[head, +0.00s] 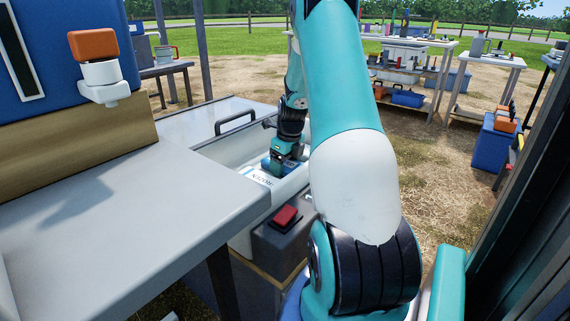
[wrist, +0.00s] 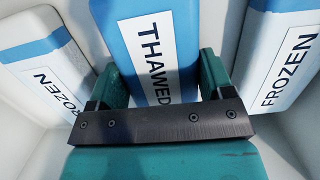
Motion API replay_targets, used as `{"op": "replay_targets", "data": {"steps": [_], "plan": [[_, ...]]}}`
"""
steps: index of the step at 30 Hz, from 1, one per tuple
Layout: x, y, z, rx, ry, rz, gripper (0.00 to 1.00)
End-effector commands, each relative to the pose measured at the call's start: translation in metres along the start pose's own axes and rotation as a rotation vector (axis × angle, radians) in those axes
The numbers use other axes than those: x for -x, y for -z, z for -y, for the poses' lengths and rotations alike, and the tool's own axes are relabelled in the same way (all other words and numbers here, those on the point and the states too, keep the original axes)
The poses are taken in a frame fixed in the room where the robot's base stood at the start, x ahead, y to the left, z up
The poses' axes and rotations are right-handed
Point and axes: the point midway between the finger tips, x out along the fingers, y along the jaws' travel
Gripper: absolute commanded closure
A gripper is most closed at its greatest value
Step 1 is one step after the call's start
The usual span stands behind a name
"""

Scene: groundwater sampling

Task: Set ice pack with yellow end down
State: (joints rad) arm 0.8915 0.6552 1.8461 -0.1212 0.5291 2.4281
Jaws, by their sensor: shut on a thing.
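In the wrist view a blue and white ice pack labelled THAWED (wrist: 150,28) stands between the two fingers of my gripper (wrist: 162,78), which is shut on it. A pack labelled FROZEN (wrist: 40,62) leans at the left, and another FROZEN pack (wrist: 288,55) is at the right. In the head view my gripper (head: 284,160) reaches down into a white open cooler (head: 222,151); a white-labelled pack (head: 259,178) shows beside it. I see no yellow on any pack; the lower end of the held pack is hidden.
A grey table (head: 90,215) stands at the left, close to the cooler, with a big blue box (head: 45,75) on it. A dark post (head: 515,215) stands at the right.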

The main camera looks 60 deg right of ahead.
Motion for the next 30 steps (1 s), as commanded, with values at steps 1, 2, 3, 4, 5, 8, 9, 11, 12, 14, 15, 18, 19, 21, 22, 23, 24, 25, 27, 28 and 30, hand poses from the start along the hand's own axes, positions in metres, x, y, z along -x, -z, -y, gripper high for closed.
{"op": "replay_targets", "data": {"steps": [1,2,3,4,5,8,9,11,12,14,15,18,19,21,22,23,24,25,27,28,30], "plan": [[-0.002,0.0,0.0,0.0,-0.001,-0.001,0.23],[-0.001,0.0,0.0,0.0,-0.001,-0.001,0.17],[-0.001,0.0,0.0,0.0,-0.001,-0.001,0.07],[-0.001,0.0,0.0,0.0,-0.001,-0.001,0.01],[-0.001,0.0,0.0,0.0,-0.001,-0.001,0.0],[-0.001,0.0,0.0,0.0,-0.001,-0.001,0.0],[-0.001,0.0,0.0,0.0,-0.001,-0.001,0.0],[-0.001,0.0,0.0,0.0,0.0,-0.001,0.0],[0.0,0.0,0.0,0.0,0.0,0.0,0.0],[0.005,-0.001,0.0,0.0,0.001,0.0,0.0],[0.01,-0.001,0.0,0.0,0.001,0.001,0.0],[0.028,-0.001,0.0,0.0,0.001,0.001,0.0],[0.035,-0.002,0.001,0.0,0.002,0.002,0.0],[0.052,-0.002,0.001,0.0,0.002,0.002,0.0],[0.059,-0.002,0.001,0.0,0.002,0.002,0.0],[0.066,-0.002,0.001,0.0,0.002,0.003,0.0],[0.075,-0.001,0.001,0.0,0.002,0.001,0.0],[0.081,-0.001,0.001,-0.001,0.002,0.002,0.0],[0.094,-0.001,0.001,-0.001,0.001,0.001,0.0],[0.099,-0.001,0.001,-0.001,0.001,0.001,0.0],[0.109,-0.001,0.001,-0.001,0.001,0.001,0.0]]}}
